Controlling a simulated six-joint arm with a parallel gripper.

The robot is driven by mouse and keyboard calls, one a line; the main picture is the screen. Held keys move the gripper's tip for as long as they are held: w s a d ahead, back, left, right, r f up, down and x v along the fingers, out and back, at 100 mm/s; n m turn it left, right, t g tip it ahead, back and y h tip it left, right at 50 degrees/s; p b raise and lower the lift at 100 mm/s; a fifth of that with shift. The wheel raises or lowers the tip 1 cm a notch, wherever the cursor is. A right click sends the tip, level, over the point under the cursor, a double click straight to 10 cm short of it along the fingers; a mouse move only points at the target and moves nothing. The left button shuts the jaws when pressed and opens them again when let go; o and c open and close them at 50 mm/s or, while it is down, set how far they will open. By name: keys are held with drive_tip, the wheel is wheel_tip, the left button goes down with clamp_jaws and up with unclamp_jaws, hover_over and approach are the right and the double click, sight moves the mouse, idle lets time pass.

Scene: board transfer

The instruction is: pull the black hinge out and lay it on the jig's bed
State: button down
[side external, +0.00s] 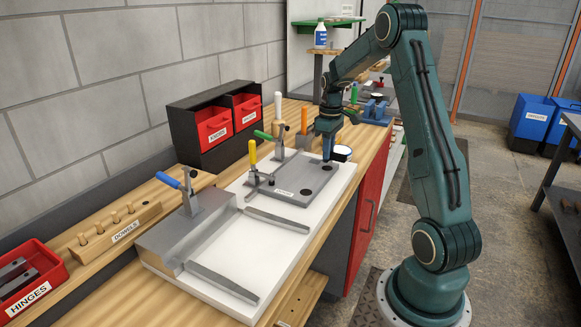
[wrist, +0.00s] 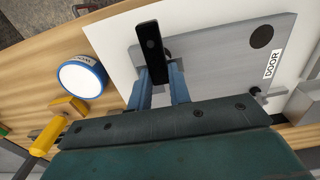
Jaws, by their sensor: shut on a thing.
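The black hinge (wrist: 151,44) is a dark narrow bar with a rounded end, over the edge of the grey door plate (wrist: 205,48) in the wrist view. My gripper (wrist: 160,85) has its blue fingers shut on the hinge from both sides. In the side external view my gripper (side external: 328,152) points down at the far end of the door plate (side external: 285,193). I cannot tell whether the hinge is still seated or lifted clear. The jig (side external: 180,240), a grey block with two rails and a blue-handled clamp, stands at the near end of the white board (side external: 220,278).
Toggle clamps with yellow (side external: 252,152) and green (side external: 263,135) handles stand beside the door plate. A round white object (wrist: 82,77) lies close to my gripper. A red hinges bin (side external: 28,280) and dowel rack (side external: 115,225) are at left. The space between the jig's rails is clear.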

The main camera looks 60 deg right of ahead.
drive_tip(key=shift+r, duration=1.75)
drive_tip(key=shift+w+a+r, duration=0.1)
drive_tip(key=shift+w+a, duration=0.15)
drive_tip(key=shift+a, duration=0.15)
drive_tip(key=w+a+r+n, duration=0.2)
drive_tip(key=a, duration=0.3)
drive_tip(key=w+a+r+n, duration=0.2)
drive_tip(key=a+n, duration=0.1)
drive_tip(key=a, duration=0.3)
wheel_tip(320, 180, up, 8)
drive_tip(key=r+n, duration=0.1)
drive_tip(key=n, duration=1.2)
hover_over(259, 262)
drive_tip(key=shift+f, duration=0.25)
drive_tip(key=shift+f, duration=0.1)
wheel_tip(259, 262, down, 20)
drive_tip(key=shift+r, duration=0.1)
